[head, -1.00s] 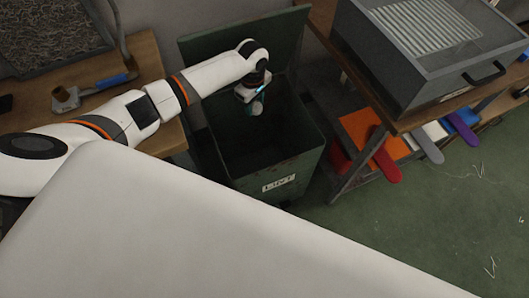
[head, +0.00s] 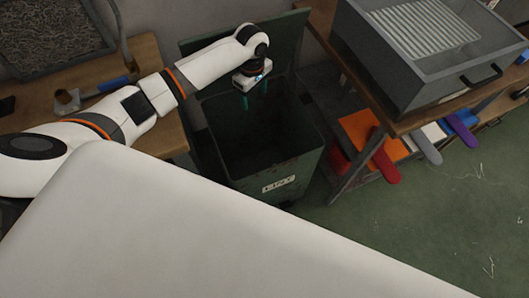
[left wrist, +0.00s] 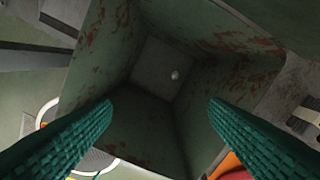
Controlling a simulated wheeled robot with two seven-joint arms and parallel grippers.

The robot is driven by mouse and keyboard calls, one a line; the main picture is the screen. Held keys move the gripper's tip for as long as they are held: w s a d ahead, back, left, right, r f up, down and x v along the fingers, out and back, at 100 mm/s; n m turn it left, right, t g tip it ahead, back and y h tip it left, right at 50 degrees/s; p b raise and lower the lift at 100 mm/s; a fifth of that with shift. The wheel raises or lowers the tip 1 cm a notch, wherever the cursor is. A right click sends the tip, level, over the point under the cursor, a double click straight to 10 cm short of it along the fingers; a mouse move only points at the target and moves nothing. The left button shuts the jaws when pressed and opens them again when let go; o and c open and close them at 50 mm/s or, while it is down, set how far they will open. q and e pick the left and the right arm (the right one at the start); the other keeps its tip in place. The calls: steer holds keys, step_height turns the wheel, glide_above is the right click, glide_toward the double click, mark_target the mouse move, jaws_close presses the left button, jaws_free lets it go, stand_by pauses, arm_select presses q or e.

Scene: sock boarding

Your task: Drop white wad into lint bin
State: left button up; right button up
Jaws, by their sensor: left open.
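The green lint bin (head: 283,183) stands open with its lid tipped back. It has a white label on its front. My left gripper (head: 255,97) is above the bin's mouth toward the back, open and empty. In the left wrist view its two green fingers (left wrist: 160,108) are spread wide over the bin's inside (left wrist: 135,115). A small white wad (left wrist: 174,75) is down in the bin, clear of the fingers. The wad cannot be made out in the head view. My right gripper is not in view.
A wooden bench (head: 150,72) with a tray of grey material (head: 50,40) is at the left. A grey box (head: 420,65) stands on a shelf unit at the right, with coloured sock boards (head: 385,165) below. Green floor (head: 420,230) is clear.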

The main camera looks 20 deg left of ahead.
arm_select(q)
step_height(320, 180, up, 7)
steer(key=shift+f, duration=0.15)
stand_by(0.4)
